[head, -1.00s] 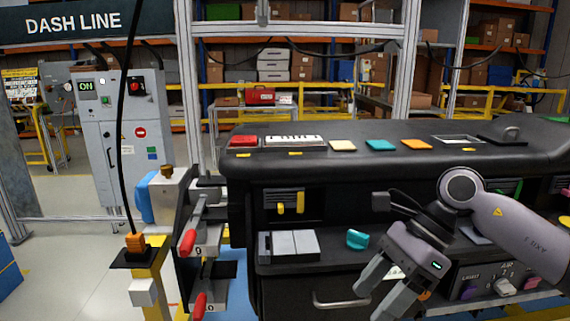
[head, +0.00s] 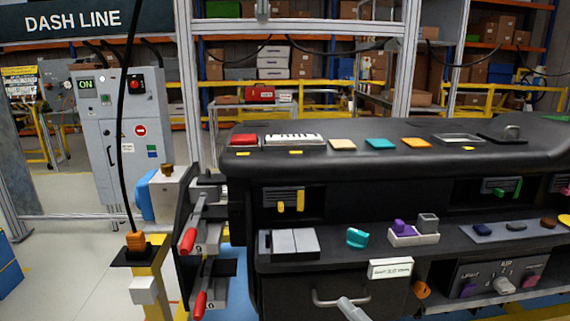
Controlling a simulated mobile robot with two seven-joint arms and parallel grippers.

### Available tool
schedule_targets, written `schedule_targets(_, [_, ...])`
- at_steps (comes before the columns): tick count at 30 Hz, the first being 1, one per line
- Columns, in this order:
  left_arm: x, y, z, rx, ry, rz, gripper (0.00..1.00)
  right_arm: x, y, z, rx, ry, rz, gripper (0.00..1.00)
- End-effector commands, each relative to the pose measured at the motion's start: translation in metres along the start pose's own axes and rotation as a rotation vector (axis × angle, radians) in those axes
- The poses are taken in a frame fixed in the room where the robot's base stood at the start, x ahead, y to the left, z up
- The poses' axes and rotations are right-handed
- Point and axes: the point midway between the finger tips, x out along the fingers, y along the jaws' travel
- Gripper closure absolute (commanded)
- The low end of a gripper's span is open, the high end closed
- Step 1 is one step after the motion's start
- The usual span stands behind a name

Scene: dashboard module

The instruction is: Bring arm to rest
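The dashboard module (head: 380,160) fills the middle and right. My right arm and most of its gripper are out of the picture. A grey piece (head: 350,308) pokes up at the bottom edge, in front of the drawer handle (head: 338,298). It looks like the tip of my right gripper, but I cannot be sure, and its opening is hidden. My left gripper does not show.
A small white tray (head: 414,239) with a purple and a grey piece stands on the ledge. A teal knob (head: 357,238) lies to its left. Red-handled clamps (head: 188,240) stand beside the dashboard's left end.

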Motion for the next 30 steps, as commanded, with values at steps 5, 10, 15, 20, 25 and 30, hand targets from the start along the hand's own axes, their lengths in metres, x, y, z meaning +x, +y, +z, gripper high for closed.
schedule_targets(5, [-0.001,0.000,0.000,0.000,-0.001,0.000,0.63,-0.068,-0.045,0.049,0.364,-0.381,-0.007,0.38])
schedule_targets(10, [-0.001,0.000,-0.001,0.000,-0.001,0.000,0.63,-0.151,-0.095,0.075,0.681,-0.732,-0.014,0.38])
schedule_targets(15, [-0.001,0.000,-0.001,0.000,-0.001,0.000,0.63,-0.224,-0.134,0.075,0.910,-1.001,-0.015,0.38])
schedule_targets(20, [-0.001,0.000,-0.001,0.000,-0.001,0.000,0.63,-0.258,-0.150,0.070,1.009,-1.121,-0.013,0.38])
schedule_targets(25, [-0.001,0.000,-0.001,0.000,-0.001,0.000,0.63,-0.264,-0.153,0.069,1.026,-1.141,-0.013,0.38])
schedule_targets(30, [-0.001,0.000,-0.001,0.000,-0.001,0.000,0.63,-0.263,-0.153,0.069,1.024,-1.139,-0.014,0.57])
